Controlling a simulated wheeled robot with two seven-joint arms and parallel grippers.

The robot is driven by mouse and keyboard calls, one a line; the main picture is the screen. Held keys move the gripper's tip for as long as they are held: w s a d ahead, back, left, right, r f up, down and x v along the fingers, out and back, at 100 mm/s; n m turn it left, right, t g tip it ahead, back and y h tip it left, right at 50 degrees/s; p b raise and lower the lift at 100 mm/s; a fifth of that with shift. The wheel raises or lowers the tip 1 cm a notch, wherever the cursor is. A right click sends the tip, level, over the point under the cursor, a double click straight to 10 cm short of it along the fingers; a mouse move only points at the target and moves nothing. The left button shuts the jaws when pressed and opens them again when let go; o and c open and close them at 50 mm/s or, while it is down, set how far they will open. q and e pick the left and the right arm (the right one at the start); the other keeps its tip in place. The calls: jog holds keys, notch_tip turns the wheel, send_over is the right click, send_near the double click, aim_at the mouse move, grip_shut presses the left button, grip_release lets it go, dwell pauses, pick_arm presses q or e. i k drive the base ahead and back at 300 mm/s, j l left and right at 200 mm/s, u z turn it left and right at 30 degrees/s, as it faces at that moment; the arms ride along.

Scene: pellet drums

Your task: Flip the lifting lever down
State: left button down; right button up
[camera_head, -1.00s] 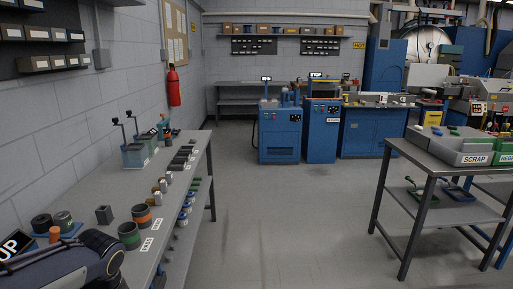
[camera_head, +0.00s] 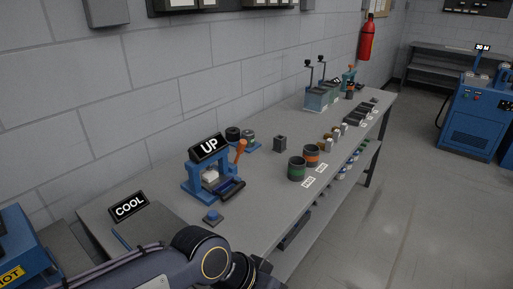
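A blue press-like device (camera_head: 190,178) stands on the near part of the grey bench, with a black sign reading "UP" (camera_head: 209,148) on top. A lever with an orange handle (camera_head: 240,150) rises at its right side, upright and leaning slightly right. A dark cylindrical part (camera_head: 230,190) lies at the device's front. My arm crosses the bottom of the view in front of the bench, apart from the lever. No fingertips of my left or right gripper show.
A blue button box (camera_head: 213,217) sits before the device. A "COOL" sign (camera_head: 129,206) stands left. Green-banded (camera_head: 297,168) and orange-banded (camera_head: 311,155) cups stand right, with a small dark block (camera_head: 280,143) behind. The grey bench (camera_head: 262,205) has free room between. Floor is clear at right.

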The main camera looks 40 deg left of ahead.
aim_at(243, 143)
jog(key=u, duration=1.55)
jog(key=i+l+z, duration=0.1)
jog(key=z, duration=0.3)
jog(key=i+z, duration=0.15)
jog(key=z, duration=0.25)
jog(key=i+z, duration=0.1)
jog(key=z, duration=0.3)
